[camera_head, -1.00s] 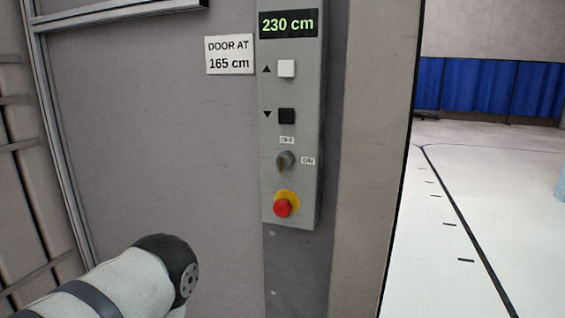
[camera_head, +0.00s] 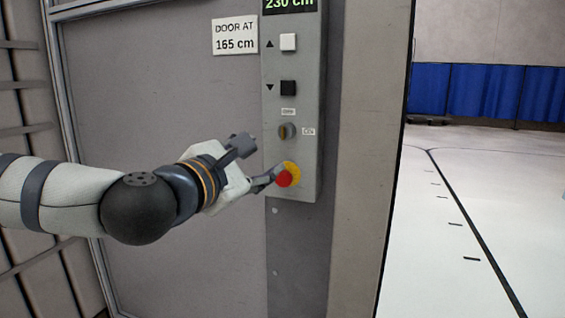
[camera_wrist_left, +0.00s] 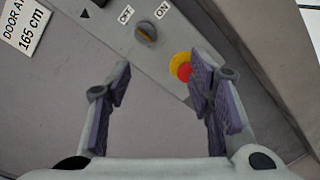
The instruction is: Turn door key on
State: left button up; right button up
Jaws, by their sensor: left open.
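One finger is close to the red emergency button (camera_head: 285,178); contact cannot be told. My right gripper is not in view.
A white up button (camera_head: 288,42) and a black down button (camera_head: 288,88) sit above the key. A sign reading "DOOR AT 165 cm" (camera_head: 235,37) is left of the panel. Open floor (camera_head: 450,210) lies to the right.

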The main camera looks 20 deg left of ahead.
aim_at(283, 133)
pick_arm(q)
jog(key=shift+n+t, duration=0.3)
jog(key=shift+n, duration=0.1)
jog(key=w, duration=0.4)
jog(key=w+r, duration=0.1)
jog(key=w, duration=0.3)
jog(key=w+r, duration=0.1)
jog(key=w, duration=0.3)
jog(key=shift+w+d, duration=0.15)
jog(key=shift+d, duration=0.05)
grip_shut()
